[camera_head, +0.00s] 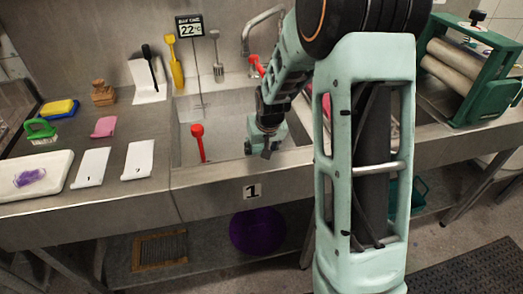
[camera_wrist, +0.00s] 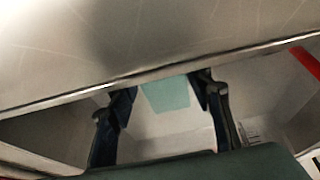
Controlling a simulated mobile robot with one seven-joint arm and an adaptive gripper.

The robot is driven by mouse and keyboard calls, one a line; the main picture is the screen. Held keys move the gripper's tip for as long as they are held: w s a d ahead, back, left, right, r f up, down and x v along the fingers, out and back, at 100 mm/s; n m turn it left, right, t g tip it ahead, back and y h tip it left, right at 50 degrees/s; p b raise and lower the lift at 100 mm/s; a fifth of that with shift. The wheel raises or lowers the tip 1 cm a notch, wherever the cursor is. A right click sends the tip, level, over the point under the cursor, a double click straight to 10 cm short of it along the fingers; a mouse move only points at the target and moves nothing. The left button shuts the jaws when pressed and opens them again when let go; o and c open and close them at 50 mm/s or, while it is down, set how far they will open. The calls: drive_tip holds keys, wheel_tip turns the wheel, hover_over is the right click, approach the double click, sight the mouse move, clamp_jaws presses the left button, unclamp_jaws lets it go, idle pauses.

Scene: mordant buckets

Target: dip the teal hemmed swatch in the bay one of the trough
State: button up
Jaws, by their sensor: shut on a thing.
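My gripper (camera_head: 267,150) hangs over the trough (camera_head: 186,160) at the bay whose front wall bears a label "1" (camera_head: 251,192). The wrist view shows the teal swatch (camera_wrist: 166,95), a flat pale teal piece between the two dark fingers of my gripper (camera_wrist: 166,100). The gripper is shut on it. The light basin floor shows behind and below the swatch.
A red-handled tool (camera_head: 197,140) stands in the bay left of my gripper. A tap (camera_head: 262,30) and a "22" display (camera_head: 190,28) are behind. White cards (camera_head: 92,167), a pink piece (camera_head: 104,127) and a tray (camera_head: 55,180) with a purple cloth (camera_head: 29,177) lie left. A green roller press (camera_head: 470,70) stands right.

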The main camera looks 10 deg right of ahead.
drive_tip(key=shift+r, duration=0.15)
wheel_tip(320, 180, up, 10)
drive_tip(key=p, duration=0.7)
drive_tip(key=shift+r, duration=0.15)
idle(3.0)
wheel_tip(320, 180, up, 5)
drive_tip(key=p, duration=0.3)
drive_tip(key=shift+s, duration=0.15)
